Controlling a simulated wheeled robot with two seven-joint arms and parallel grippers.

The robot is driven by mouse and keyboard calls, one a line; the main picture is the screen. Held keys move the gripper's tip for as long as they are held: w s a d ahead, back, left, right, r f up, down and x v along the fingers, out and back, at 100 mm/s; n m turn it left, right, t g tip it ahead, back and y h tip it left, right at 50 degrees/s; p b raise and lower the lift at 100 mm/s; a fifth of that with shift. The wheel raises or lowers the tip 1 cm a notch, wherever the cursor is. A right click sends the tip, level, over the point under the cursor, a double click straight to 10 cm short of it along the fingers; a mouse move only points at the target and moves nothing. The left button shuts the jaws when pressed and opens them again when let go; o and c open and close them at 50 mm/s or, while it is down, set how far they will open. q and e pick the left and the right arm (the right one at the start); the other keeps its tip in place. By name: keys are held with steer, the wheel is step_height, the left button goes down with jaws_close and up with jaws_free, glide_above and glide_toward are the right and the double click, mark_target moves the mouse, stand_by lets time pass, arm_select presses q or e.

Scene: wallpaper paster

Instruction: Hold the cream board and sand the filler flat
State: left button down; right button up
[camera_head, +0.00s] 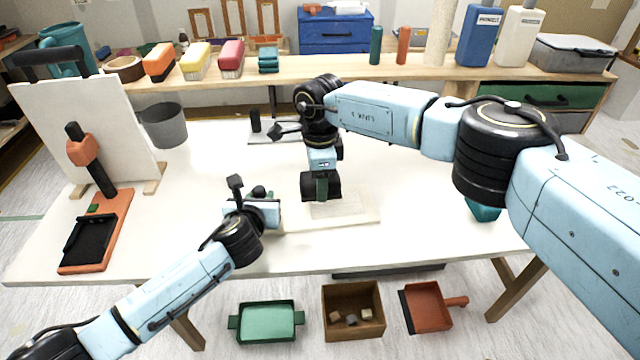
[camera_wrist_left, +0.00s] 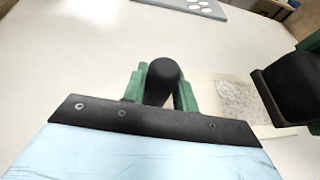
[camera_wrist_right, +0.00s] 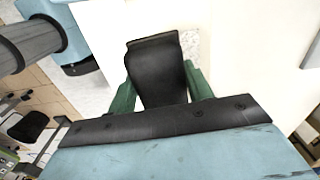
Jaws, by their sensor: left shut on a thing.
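The cream board (camera_head: 357,217) lies flat on the white table, with a rough greyish filler patch (camera_wrist_left: 237,97) on it. My left gripper (camera_head: 262,194) is low at the board's left edge. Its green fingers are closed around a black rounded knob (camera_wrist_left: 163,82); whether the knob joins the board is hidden. My right gripper (camera_head: 321,188) points down over the board's far left part. Its green fingers hold a black block (camera_wrist_right: 157,72), also visible in the left wrist view (camera_wrist_left: 284,92). I cannot tell whether the block touches the board.
A grey bucket (camera_head: 164,126) and a white upright panel (camera_head: 95,110) stand at the left, with an orange tray (camera_head: 112,237) in front. A grey plate (camera_head: 275,137) lies behind my grippers. Bins stand below the front edge. The table right of the board is mostly clear.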

arm_select(q)
steer(key=shift+f, duration=0.15)
arm_select(e)
steer(key=c, duration=0.5)
arm_select(q)
steer(key=c, duration=1)
jaws_free()
steer(key=v, duration=1.2)
arm_select(e)
steer(key=shift+f, duration=0.1)
